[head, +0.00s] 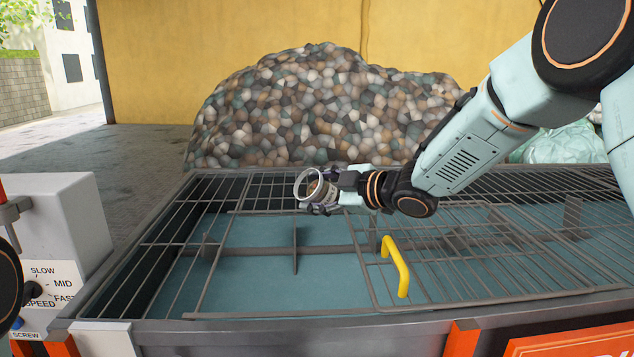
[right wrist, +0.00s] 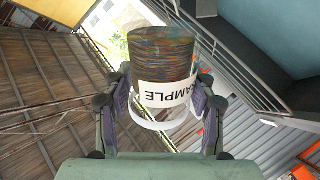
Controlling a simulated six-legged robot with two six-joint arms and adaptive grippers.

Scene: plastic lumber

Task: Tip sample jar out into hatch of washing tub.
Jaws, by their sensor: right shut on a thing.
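My right gripper (head: 325,192) is shut on the sample jar (head: 309,186), a clear jar with a pale rim, and holds it tilted above the washing tub (head: 250,328). In the right wrist view the jar (right wrist: 163,55) sits between the two fingers (right wrist: 165,108). Its "SAMPLE" label reads upside down, and mottled dark multicoloured contents show inside. The tub has a grey bar grille over blue-green water. The hatch opening (head: 285,285) is a bar-free gap left of the grille panel with the yellow handle (head: 397,268). The jar is above the far side of this gap. My left gripper is out of view.
A large heap of multicoloured flakes (head: 320,105) stands behind the tub against a yellow wall (head: 230,40). A grey control box (head: 60,235) with a speed knob stands at the left. Translucent greenish bags (head: 565,143) lie at the back right.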

